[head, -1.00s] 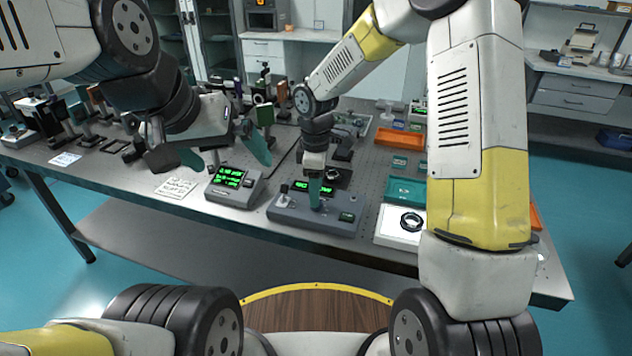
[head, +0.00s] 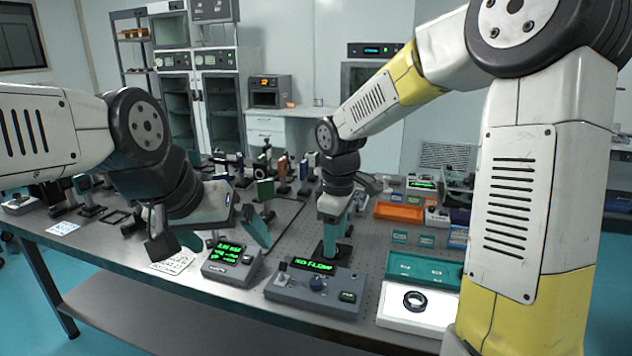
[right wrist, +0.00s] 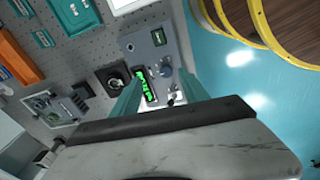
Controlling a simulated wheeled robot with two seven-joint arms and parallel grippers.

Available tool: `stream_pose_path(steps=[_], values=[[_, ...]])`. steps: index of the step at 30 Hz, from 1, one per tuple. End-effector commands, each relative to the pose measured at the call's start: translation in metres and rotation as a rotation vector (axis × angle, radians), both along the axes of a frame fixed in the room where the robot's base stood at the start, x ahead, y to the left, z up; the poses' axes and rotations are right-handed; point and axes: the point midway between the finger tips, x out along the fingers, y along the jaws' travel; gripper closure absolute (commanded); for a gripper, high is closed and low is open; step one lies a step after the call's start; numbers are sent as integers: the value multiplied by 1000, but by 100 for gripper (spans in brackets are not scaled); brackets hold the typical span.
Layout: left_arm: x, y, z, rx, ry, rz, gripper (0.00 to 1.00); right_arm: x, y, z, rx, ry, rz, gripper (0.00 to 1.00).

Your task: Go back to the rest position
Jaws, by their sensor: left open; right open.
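My left gripper (head: 210,240) is open and empty, with teal fingers, above the front left of the optical table (head: 110,262). My right gripper (head: 335,238) is open above a larger grey control box (head: 316,288) with a green display and a blue knob. In the right wrist view its two teal fingers (right wrist: 160,98) frame the box's green display (right wrist: 146,84), with nothing between the fingertips. Whether they touch the box is unclear.
A white tray (head: 388,310) with a black ring, a teal tray (head: 425,268) and an orange bin (head: 398,212) lie right of the control box. Several optical mounts stand along the table's back left. Cabinets (head: 195,100) stand behind.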

Motion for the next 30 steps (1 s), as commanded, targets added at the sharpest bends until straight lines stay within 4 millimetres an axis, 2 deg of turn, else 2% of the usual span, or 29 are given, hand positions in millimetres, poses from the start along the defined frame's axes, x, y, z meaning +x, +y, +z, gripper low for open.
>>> stream_pose_path(steps=[1,6,12,18,21,30], values=[[0,0,0,0,0,0,0,-11,-13,20,16,-37,-82,48],[0,0,0,0,0,0,0,-53,-49,63,103,-127,-371,48],[0,0,0,0,0,0,0,-108,-80,96,262,-216,-699,48],[0,0,0,0,0,0,0,-152,-96,109,433,-264,-947,48],[0,0,0,0,0,0,0,-164,-98,110,490,-271,-1016,48],[0,0,0,0,0,0,0,-171,-100,111,525,-273,-1059,48]])
